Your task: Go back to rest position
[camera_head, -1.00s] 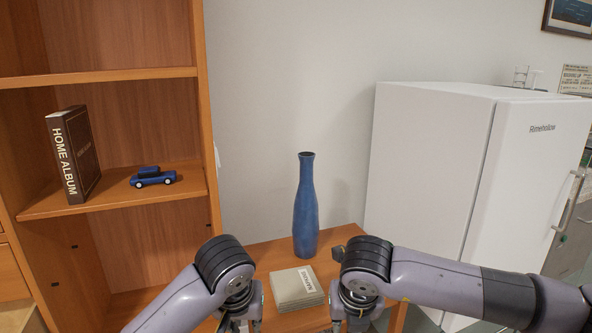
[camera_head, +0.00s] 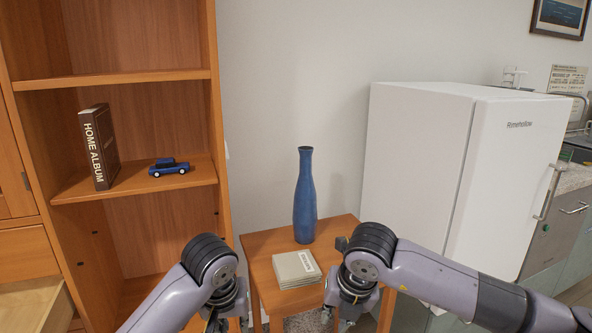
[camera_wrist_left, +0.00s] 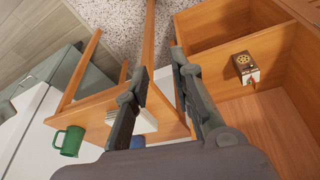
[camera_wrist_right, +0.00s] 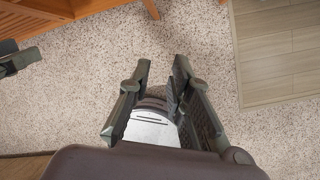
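My right gripper (camera_wrist_right: 162,62) is open and empty over the speckled carpet in the right wrist view. In the head view my right gripper (camera_head: 345,315) hangs in front of the small wooden table (camera_head: 268,244), its fingers mostly cut off by the bottom edge. My left gripper (camera_wrist_left: 160,60) is open in the left wrist view, with nothing clearly held between its fingers. In the head view only the upper part of the left gripper (camera_head: 228,305) shows, left of the right one, between the shelf and the table.
A blue vase (camera_head: 305,200) and a pale stack (camera_head: 296,268) stand on the table. A green mug (camera_wrist_left: 68,140) shows in the left wrist view. The bookcase (camera_head: 212,130) at left holds an album (camera_head: 100,147) and blue toy car (camera_head: 169,167). A white fridge (camera_head: 420,170) stands right.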

